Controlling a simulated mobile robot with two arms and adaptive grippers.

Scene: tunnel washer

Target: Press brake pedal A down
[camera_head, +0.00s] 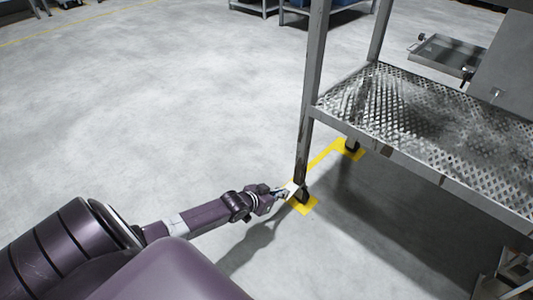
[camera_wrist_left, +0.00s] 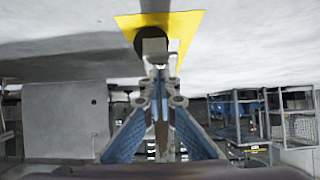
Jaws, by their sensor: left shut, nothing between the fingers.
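My left gripper (camera_head: 284,192) reaches low over the floor to the foot of the near leg of a grey metal rack (camera_head: 305,112). Its fingers are shut and empty. In the wrist view the closed fingertips (camera_wrist_left: 160,76) point at a small grey block, which looks like brake pedal A (camera_wrist_left: 154,47), beside a dark caster wheel (camera_wrist_left: 140,34). In the head view the pale pedal (camera_head: 294,187) shows right at the fingertips. The tips are at or very near it; I cannot tell whether they touch. The pedal's tilt is unclear. My right gripper is not in view.
Yellow floor marking (camera_head: 304,206) lies under the caster. Another caster (camera_head: 352,146) stands on yellow farther back. The rack's perforated shelf (camera_head: 400,105) overhangs the floor on the right. Open concrete floor (camera_head: 160,110) lies to the left.

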